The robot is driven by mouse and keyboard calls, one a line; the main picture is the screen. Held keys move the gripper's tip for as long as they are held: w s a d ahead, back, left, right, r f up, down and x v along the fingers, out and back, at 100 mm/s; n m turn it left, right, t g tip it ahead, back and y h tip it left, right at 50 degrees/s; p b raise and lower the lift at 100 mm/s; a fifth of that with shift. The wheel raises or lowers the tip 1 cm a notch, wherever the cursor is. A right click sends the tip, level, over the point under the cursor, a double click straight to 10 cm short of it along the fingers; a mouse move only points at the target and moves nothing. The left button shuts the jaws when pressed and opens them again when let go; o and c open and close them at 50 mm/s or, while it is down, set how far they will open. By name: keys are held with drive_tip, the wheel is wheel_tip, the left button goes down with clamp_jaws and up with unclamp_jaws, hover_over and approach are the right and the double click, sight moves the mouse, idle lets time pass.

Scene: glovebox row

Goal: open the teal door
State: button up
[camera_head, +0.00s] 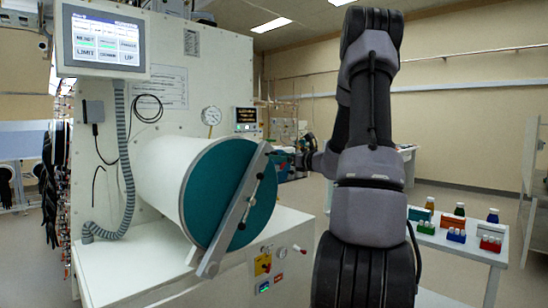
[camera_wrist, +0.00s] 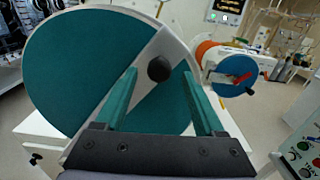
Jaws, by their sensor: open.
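The teal door (camera_head: 213,190) is a round disc on the near end of a white cylinder, and it looks closed. A grey bar (camera_head: 232,215) crosses it diagonally, with a thin dark-ended handle on the bar. In the wrist view the teal door (camera_wrist: 75,70) fills the left and middle. A black round knob (camera_wrist: 159,69) on the pale bar shows between my fingers. My gripper (camera_wrist: 159,78) is open, with a teal finger to each side of the knob; I cannot tell whether they touch it. In the head view my gripper (camera_head: 284,159) is small, right of the door's upper edge.
A control screen (camera_head: 104,42) and a ribbed grey hose (camera_head: 126,165) are on the white cabinet left of the cylinder. A white table (camera_head: 470,248) with bottles and small racks stands right. Another cylinder with a blue door (camera_wrist: 234,74) is farther back. Floor shows between cabinet and table.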

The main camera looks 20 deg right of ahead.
drive_tip(key=shift+x, duration=1.95)
clamp_jaws()
